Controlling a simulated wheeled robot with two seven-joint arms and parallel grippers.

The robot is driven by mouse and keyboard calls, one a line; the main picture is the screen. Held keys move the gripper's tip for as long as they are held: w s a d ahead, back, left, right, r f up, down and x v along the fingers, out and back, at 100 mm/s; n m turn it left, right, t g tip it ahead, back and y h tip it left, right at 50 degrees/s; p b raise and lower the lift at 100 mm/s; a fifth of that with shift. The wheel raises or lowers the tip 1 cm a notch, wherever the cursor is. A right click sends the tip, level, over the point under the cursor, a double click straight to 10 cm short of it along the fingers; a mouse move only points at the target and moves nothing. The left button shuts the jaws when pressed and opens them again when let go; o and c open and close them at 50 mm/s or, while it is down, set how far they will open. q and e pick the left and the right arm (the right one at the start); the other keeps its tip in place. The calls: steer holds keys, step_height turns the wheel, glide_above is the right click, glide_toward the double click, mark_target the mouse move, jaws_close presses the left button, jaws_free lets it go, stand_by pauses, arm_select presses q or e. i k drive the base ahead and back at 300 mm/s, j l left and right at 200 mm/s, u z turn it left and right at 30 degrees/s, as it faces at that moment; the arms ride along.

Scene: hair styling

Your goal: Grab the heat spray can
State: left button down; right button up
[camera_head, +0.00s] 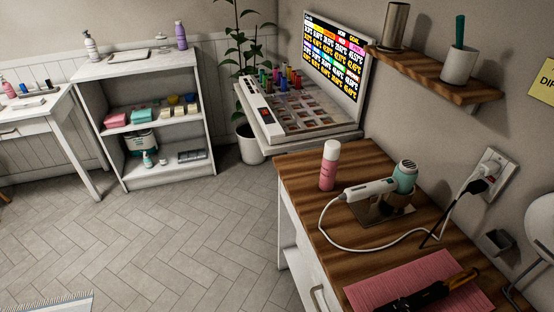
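A pink spray can with a white cap (329,166) stands upright on the wooden counter (300,170), near its far left corner. It looks like the heat spray can, but its label is too small to read. Nothing touches it from the left, and a hair dryer lies close to its right. Neither of my grippers is in view.
A white and teal hair dryer (404,178) rests on a metal stand, its cable looping across the counter. A pink mat (380,290) with a black tool (430,293) lies in front. A wall shelf (440,76) overhangs the counter's back.

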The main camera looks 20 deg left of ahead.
mark_target(331, 156)
steer(key=u, duration=0.3)
steer(key=i+j+z, duration=0.15)
steer(key=j, duration=0.2)
steer(key=i+j+z, duration=0.35)
steer(key=j, duration=0.4)
steer(key=i+j+z, duration=0.2)
steer(key=j, duration=0.2)
steer(key=i+j+z, duration=0.15)
steer(key=j, duration=0.25)
steer(key=k, duration=0.05)
